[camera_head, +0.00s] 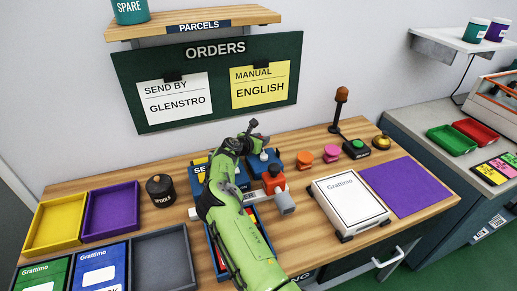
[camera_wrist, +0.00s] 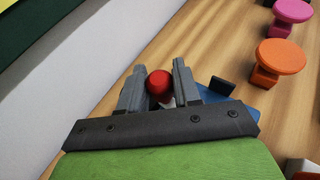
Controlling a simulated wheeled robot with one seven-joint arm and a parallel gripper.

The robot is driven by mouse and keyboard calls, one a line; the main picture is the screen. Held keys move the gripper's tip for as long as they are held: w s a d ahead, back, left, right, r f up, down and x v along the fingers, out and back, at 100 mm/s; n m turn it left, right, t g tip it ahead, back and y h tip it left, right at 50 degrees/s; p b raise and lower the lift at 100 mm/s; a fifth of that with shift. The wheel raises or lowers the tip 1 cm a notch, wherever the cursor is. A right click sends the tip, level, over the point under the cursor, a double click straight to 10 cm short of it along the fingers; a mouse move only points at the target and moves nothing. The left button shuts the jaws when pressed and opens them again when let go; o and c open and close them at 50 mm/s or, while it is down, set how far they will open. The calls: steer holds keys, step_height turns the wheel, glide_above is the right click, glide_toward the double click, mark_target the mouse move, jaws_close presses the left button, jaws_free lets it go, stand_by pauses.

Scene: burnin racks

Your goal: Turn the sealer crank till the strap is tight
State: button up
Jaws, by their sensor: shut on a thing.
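My gripper (camera_wrist: 158,72) has its two grey fingers on either side of a round red knob (camera_wrist: 158,86), closed on it; the knob looks like the crank's handle. A blue body (camera_wrist: 214,95) shows below and right of the fingers. In the head view my green arm reaches over the bench and my gripper (camera_head: 252,128) is at the back middle, above a blue block (camera_head: 262,160). A blue piece lettered "SE" (camera_head: 200,170) is partly covered by my arm. The crank's arm is mostly hidden, and I cannot make out the strap or its tightness.
An orange-red device (camera_head: 273,180) with a grey bar stands right of my arm. Orange (camera_head: 304,158) and pink (camera_head: 331,152) knobs stand further right, beside a white Grattimo box (camera_head: 350,203). A dark spools pot (camera_head: 160,188) and yellow (camera_head: 54,222) and purple (camera_head: 109,211) trays are left.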

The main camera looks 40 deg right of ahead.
steer(key=shift+s+d+m+g+b, duration=0.1)
steer(key=shift+d+m+g+b, duration=0.15)
steer(key=shift+m+g+b, duration=0.45)
steer(key=o, duration=1)
steer(key=shift+c, duration=0.2)
steer(key=p+v, duration=0.2)
steer(key=v, duration=1.3)
steer(key=shift+a+p, duration=0.3)
steer(key=shift+a, duration=0.1)
steer(key=shift+s+d, duration=0.1)
